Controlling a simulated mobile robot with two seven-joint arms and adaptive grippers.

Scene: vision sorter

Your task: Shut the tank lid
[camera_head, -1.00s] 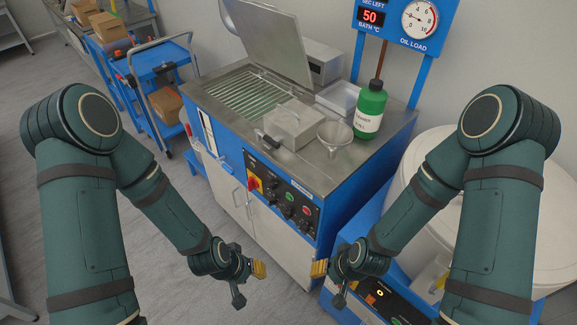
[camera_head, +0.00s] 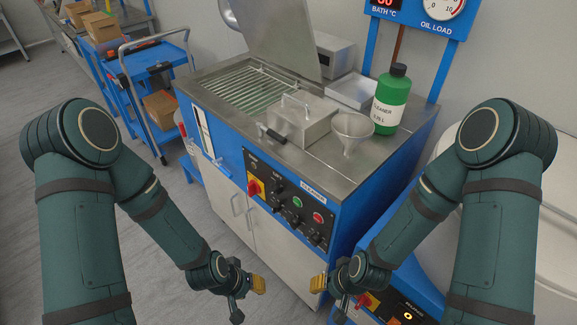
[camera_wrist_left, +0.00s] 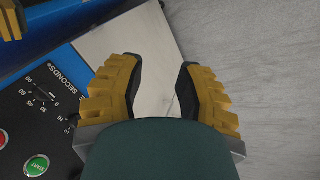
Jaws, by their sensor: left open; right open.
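The tank lid (camera_head: 272,32) is a grey metal plate standing raised at the back of the blue machine's steel top. Below it the open tank (camera_head: 243,88) shows a grid of bars over greenish liquid. A black handle (camera_head: 271,134) sticks out at the front of the top, left of a metal box. My left gripper (camera_head: 258,284) is low in front of the machine's cabinet doors, away from the lid. In the left wrist view its yellow fingers (camera_wrist_left: 160,95) are apart with nothing between them. My right gripper (camera_head: 318,284) is open and low in front of the cabinet, also away from the lid.
A metal box with a handle (camera_head: 302,118), a funnel (camera_head: 353,130), a green cleaner bottle (camera_head: 391,100) and a tray (camera_head: 354,91) occupy the top's right side. A control panel (camera_head: 287,204) is on the front. A blue cart (camera_head: 150,70) stands at the left.

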